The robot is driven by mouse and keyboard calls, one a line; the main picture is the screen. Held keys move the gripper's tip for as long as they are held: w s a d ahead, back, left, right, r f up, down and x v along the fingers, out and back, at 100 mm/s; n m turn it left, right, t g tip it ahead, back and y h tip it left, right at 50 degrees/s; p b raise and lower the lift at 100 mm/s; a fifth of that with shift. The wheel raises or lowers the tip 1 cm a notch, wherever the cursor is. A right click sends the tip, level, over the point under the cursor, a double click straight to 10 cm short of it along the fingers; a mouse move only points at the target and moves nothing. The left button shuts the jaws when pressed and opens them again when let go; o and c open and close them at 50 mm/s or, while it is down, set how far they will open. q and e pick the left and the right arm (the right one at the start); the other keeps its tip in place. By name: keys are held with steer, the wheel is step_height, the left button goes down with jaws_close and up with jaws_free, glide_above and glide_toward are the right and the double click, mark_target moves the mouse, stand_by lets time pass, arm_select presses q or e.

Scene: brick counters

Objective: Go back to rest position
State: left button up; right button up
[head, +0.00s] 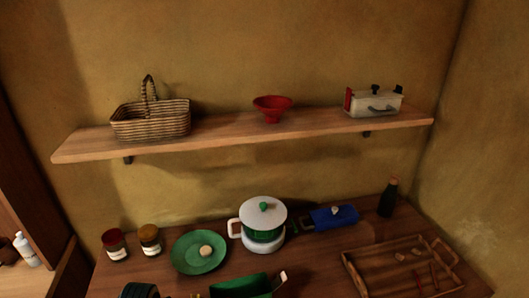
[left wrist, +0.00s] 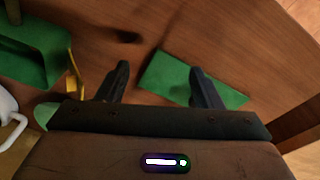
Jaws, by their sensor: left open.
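My left gripper (left wrist: 159,68) shows in the left wrist view with its two dark fingers spread wide and nothing between them. It is over the wooden counter (left wrist: 110,20), with a flat green piece (left wrist: 172,76) beyond and partly behind the fingers. I cannot tell its height above the counter. My right gripper is in neither view. In the head view a dark shape (head: 140,291) is cut off at the bottom edge; I cannot tell what it is.
The counter holds two jars (head: 115,246), a green plate (head: 188,264), a white-lidded pot (head: 263,213), a blue box (head: 330,218), a dark bottle (head: 388,199), a wooden tray (head: 357,276) and a green container (head: 240,287). Above, a shelf (head: 220,139) bears a basket (head: 150,122), red bowl (head: 272,106) and toaster (head: 375,102).

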arm_select(q)
steer(key=s+r+m+t, duration=0.1)
steer(key=s+r+m, duration=0.25)
steer(key=s, duration=0.65)
steer(key=s+r+m+t, duration=0.1)
steer(key=s+r+m, duration=0.25)
steer(key=s, duration=0.55)
step_height(320, 180, down, 37)
steer(key=a+g+y+b, duration=0.1)
steer(key=a+b, duration=0.1)
steer(key=b, duration=0.6)
steer(key=s+a+f+b, duration=0.1)
steer(key=s+f+b, duration=0.2)
steer(key=s+f, duration=0.6)
steer(key=s+f+g+b, duration=0.1)
steer(key=s+f+b, duration=0.2)
steer(key=s+f, duration=0.7)
step_height(320, 180, down, 9)
steer(key=shift+a+r, duration=0.2)
steer(key=shift+a, duration=0.2)
